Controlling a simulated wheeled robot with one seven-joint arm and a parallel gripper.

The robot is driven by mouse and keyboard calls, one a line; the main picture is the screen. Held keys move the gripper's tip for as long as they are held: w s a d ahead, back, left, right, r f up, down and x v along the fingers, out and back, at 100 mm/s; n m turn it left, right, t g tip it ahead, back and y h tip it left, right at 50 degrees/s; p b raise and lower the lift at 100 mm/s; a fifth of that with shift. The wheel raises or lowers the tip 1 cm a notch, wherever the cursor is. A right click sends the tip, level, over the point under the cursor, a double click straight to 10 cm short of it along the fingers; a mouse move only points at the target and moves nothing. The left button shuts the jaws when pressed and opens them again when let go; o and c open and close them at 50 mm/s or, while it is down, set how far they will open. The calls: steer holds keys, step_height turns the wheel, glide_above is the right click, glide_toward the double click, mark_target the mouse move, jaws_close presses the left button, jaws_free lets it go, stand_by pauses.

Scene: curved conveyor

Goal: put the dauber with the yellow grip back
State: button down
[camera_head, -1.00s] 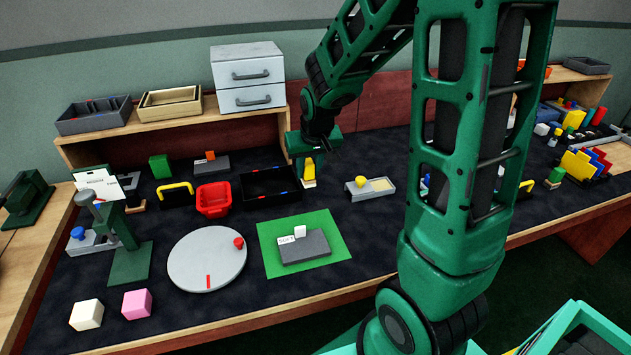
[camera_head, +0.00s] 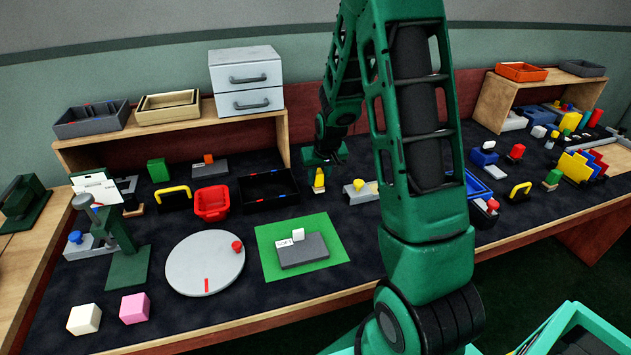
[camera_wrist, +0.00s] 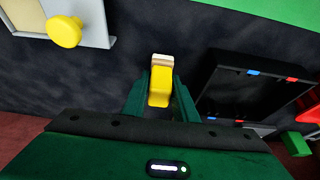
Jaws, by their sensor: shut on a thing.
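The dauber with the yellow grip (camera_head: 319,181) is upright between the fingers of my gripper (camera_head: 319,174). In the wrist view, its yellow grip (camera_wrist: 159,92) sits between the two green fingers of the gripper (camera_wrist: 160,98), and a pale block shows at its far end. My gripper is shut on the grip. The dauber is at or just above the dark mat; I cannot tell if it touches. A pale grey tray (camera_wrist: 99,18) with a yellow knob (camera_wrist: 64,31) lies to its right in the head view, apart from it.
A black open box (camera_head: 268,201) with red and blue marks is close on the left. A red bin (camera_head: 211,203) and a green sheet (camera_head: 327,262) lie farther left and in front. Dark mat is bare just in front of the dauber. Wooden shelves stand behind.

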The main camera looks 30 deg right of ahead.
steer(key=shift+f, duration=0.4)
steer(key=shift+f, duration=0.1)
steer(key=c, duration=1.4)
jaws_free()
steer(key=v, duration=1.1)
steer(key=s+a+r+m+g, duration=0.1)
steer(key=s+r, duration=0.1)
steer(key=s, duration=0.8)
steer(key=s+a+r+m+g+y, duration=0.1)
steer(key=s+a+r+g, duration=0.1)
steer(key=s, duration=0.9)
steer(key=s+a+r+m+g, duration=0.1)
steer(key=s+r, duration=0.3)
steer(key=s, duration=0.7)
steer(key=shift+s+a, duration=0.2)
